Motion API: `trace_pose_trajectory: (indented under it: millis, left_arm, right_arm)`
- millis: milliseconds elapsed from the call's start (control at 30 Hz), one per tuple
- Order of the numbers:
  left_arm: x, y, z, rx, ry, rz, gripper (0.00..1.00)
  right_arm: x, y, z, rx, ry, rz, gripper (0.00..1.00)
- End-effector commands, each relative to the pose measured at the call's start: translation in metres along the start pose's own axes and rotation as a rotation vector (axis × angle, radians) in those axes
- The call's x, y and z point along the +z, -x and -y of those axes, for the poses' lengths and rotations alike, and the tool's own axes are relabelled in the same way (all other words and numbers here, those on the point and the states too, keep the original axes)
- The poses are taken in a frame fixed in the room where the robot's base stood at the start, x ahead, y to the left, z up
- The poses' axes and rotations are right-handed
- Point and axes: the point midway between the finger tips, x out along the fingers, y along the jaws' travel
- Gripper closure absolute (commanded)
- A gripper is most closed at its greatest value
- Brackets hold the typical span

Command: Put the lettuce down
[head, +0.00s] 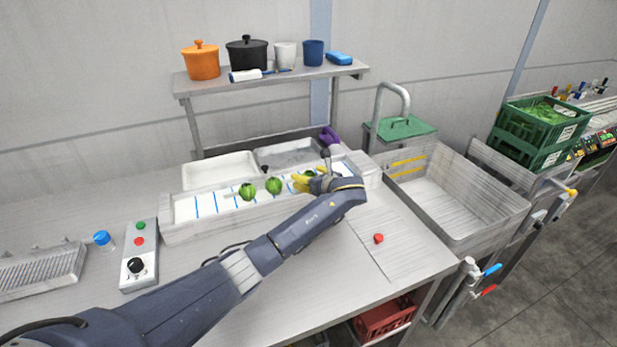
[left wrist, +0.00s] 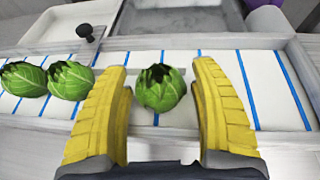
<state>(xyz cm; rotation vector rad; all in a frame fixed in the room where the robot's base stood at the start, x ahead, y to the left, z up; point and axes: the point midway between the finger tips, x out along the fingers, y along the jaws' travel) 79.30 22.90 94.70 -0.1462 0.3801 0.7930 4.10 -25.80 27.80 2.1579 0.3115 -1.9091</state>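Three green lettuces stand in a row on the white belt (head: 213,205) with blue lines. The left lettuce (head: 247,191) and the middle lettuce (head: 273,185) are clear of my gripper; they also show at the left of the left wrist view (left wrist: 22,78). My left gripper (head: 306,182) has yellow fingers and is at the right lettuce (head: 309,173), partly hiding it in the head view. In the left wrist view this lettuce (left wrist: 160,90) sits between the open fingers, with a narrow gap on each side. My right gripper is not in view.
Behind the belt are a white tray (head: 220,168) and a grey metal basin (head: 288,156). A purple object (head: 329,136) stands by the belt's far right end. A large metal sink (head: 440,205) is at the right. A red button (head: 378,238) is on the table.

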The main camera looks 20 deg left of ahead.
Motion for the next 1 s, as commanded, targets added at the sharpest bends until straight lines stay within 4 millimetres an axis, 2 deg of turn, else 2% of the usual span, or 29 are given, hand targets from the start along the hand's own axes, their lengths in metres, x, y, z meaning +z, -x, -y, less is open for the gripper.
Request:
trace_pose_trajectory:
  millis: [67, 367, 467, 1000]
  left_arm:
    - [0.0, 0.0, 0.0, 0.0, 0.0, 0.0, 0.27]
    - [0.002, 0.001, 0.0, -0.001, 0.001, 0.0, 0.27]
    - [0.002, 0.008, 0.001, -0.003, 0.001, -0.002, 0.27]
    - [0.002, 0.095, 0.001, -0.003, 0.002, -0.002, 0.27]
  right_arm:
    - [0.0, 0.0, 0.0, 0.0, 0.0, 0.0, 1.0]
    - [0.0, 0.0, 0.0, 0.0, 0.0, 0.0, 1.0]
    - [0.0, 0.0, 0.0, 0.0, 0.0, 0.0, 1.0]
    - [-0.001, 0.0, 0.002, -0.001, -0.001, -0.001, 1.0]
